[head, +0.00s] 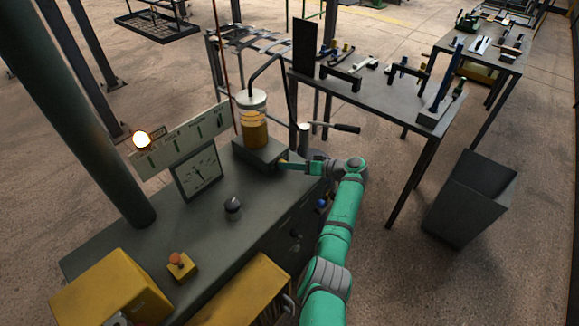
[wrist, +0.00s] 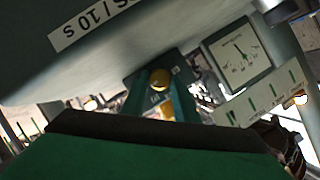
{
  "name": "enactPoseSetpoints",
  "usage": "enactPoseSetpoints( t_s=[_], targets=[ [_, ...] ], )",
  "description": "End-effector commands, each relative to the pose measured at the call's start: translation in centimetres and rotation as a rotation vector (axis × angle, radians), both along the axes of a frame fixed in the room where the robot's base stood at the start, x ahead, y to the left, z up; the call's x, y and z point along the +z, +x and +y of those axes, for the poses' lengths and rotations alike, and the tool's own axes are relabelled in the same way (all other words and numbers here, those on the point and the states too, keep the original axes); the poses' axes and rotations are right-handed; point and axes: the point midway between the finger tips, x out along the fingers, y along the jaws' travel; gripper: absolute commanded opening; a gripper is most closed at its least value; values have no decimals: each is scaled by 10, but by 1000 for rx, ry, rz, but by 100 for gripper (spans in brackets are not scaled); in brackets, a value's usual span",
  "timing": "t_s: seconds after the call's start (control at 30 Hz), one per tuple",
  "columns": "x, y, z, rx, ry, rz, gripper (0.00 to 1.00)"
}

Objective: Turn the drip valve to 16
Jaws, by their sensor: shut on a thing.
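My gripper (head: 283,165) is at the right side of a grey box under a glass cylinder (head: 255,122) of amber liquid. In the wrist view my two teal fingers (wrist: 160,97) are closed around a small part with a rounded yellow end (wrist: 158,78), apparently the drip valve's knob. My fingers hide most of it. A white label (wrist: 100,24) on the grey housing above ends in "S / 10 s". A square dial gauge (head: 198,173) stands on the bench; it also shows in the wrist view (wrist: 240,52). Its numbers are too small to read.
A panel with green marks (head: 185,140) and a lit lamp (head: 141,139) stand behind the gauge. A dark knob (head: 233,205), an orange button box (head: 181,266) and a lever handle (head: 346,128) are near. A tool table (head: 385,100) stands right; a bin (head: 470,197) is on the floor.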

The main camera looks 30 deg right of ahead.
Motion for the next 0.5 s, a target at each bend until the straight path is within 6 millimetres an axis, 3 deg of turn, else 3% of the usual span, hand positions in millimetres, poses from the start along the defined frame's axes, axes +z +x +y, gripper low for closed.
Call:
enactPoseSetpoints(
  t_s=[0.5],
  targets=[
    [-3,0,-1,1,160,73,5]
  ],
)
